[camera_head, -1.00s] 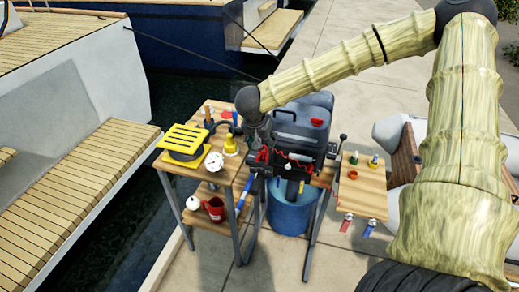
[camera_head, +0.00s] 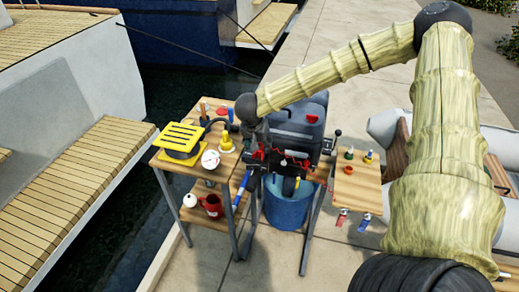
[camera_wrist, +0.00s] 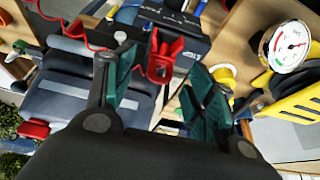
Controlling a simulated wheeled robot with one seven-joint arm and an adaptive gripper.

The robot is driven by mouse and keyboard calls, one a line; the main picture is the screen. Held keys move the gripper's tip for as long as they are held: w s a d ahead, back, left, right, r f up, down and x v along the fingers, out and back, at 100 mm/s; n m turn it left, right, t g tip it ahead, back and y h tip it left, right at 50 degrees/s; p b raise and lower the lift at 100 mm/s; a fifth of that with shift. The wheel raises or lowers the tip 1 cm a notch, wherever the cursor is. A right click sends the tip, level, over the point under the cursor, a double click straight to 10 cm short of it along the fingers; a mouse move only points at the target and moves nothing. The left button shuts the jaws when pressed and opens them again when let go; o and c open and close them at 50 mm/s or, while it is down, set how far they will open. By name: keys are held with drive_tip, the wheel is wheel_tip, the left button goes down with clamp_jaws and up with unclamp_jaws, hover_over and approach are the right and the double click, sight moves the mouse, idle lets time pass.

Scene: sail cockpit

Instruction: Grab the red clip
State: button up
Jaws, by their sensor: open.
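The red clip (camera_wrist: 163,62) shows in the wrist view, just beyond and between the fingertips of my gripper (camera_wrist: 165,78). In the head view my gripper (camera_head: 256,146) is over the front of the dark motor-like unit, and the clip is too small to make out there.
The left wooden table holds a yellow slatted item (camera_head: 180,138) and a white gauge (camera_head: 211,160). A blue bucket (camera_head: 288,205) stands below. A small wooden shelf (camera_head: 357,192) is at the right. Red cables (camera_wrist: 75,38) run near my fingers.

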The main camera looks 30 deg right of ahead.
sight(260, 150)
drive_tip(key=shift+p+x, duration=0.8)
drive_tip(key=shift+x, duration=1.55)
drive_tip(key=shift+w+r, duration=0.1)
drive_tip(key=c, duration=0.8)
